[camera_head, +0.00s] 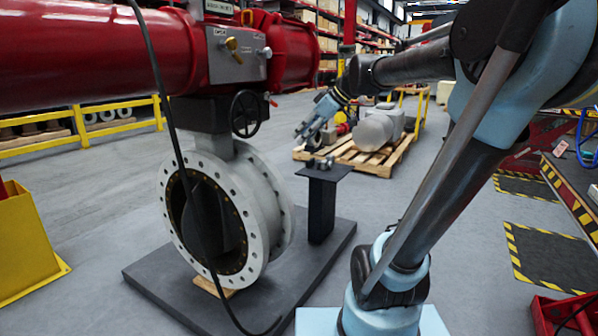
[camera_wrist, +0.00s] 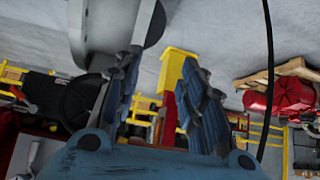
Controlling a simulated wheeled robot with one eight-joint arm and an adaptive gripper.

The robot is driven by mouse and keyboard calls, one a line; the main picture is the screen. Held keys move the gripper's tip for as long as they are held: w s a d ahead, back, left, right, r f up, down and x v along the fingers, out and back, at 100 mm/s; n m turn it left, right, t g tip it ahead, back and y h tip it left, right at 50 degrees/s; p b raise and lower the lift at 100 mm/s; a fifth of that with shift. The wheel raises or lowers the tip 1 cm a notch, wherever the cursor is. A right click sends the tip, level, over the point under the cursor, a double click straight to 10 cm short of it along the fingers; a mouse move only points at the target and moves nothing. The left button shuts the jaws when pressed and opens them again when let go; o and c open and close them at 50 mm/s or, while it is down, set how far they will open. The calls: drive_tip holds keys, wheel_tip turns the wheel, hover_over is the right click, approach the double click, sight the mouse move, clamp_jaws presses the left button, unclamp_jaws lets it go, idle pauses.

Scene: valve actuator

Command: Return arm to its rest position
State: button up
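My gripper (camera_head: 312,124) is out at the end of my arm in the head view, in the air above and behind a small black stand (camera_head: 322,200). In the wrist view my gripper (camera_wrist: 160,95) shows two blue ridged fingers standing apart, with nothing held between them. A large valve body (camera_head: 222,220) with a round white flange stands upright on a dark base plate (camera_head: 150,276). A red actuator (camera_head: 100,55) with a black handwheel (camera_head: 246,113) sits on top of it. Small metal parts (camera_head: 320,163) lie on the stand's top.
A wooden pallet (camera_head: 352,158) bearing grey machinery (camera_head: 380,130) is behind my gripper. A black cable (camera_head: 172,130) hangs in front of the valve. A workbench (camera_head: 572,190) is at the right and a yellow post (camera_head: 22,245) at the left.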

drive_tip(key=s+d+f+m+h, duration=0.2)
drive_tip(key=s+d+f+m, duration=0.2)
drive_tip(key=s+f, duration=0.3)
drive_tip(key=s+d+f+m+g+h, duration=0.1)
drive_tip(key=s+d+f+m+h, duration=0.2)
drive_tip(key=s+d+f, duration=0.4)
drive_tip(key=s+d+f+m+h, duration=0.2)
drive_tip(key=s+d+f+m, duration=0.4)
drive_tip(key=f, duration=0.7)
drive_tip(key=shift+s+g+h, duration=0.3)
drive_tip(key=shift+s+h, duration=0.1)
drive_tip(key=shift+s, duration=0.3)
drive_tip(key=shift+f, duration=0.1)
drive_tip(key=shift+w+f, duration=0.2)
drive_tip(key=shift+w, duration=0.3)
